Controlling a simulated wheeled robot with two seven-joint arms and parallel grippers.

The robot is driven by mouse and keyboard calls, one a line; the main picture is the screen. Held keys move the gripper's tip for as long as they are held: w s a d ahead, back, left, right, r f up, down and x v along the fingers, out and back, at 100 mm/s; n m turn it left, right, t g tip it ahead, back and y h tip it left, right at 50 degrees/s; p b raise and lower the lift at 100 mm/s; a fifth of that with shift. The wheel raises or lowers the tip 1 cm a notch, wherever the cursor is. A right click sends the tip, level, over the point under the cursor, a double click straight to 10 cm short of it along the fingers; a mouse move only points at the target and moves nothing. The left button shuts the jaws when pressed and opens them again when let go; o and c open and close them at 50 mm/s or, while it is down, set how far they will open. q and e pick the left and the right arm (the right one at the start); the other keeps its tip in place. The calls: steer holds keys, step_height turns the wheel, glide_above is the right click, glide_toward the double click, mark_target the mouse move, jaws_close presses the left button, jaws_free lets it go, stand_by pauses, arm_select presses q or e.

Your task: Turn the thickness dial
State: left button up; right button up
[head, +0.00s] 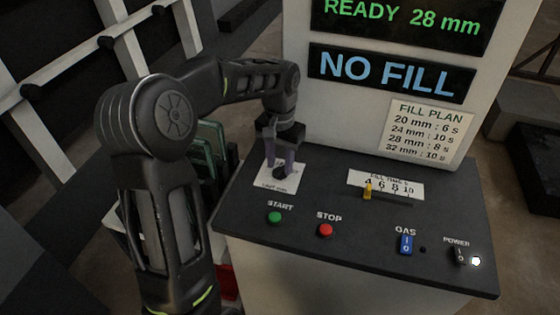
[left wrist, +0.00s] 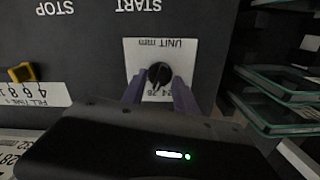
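The thickness dial is a small black round knob (head: 279,172) on a white card marked "UNIT mm" at the back left of the dark panel. In the left wrist view the knob (left wrist: 159,74) shows upside down, with its scale numbers partly hidden. My left gripper (head: 279,163) points down at the dial, its purple fingers one on each side of the knob. In the left wrist view the fingertips (left wrist: 158,86) stand apart, with a little white card between them and the knob. The upper display (head: 408,20) reads "READY 28 mm". My right gripper is not in view.
The panel also has a green START button (head: 274,217), a red STOP button (head: 326,230), a yellow fill-time slider (head: 367,191), a blue GAS switch (head: 406,244) and a POWER switch (head: 459,255). Another display (head: 389,74) reads "NO FILL". Glass panes (left wrist: 275,85) stand beside the panel.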

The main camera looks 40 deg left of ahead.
arm_select(q)
steer(key=shift+f, duration=0.3)
jaws_close()
stand_by(0.5)
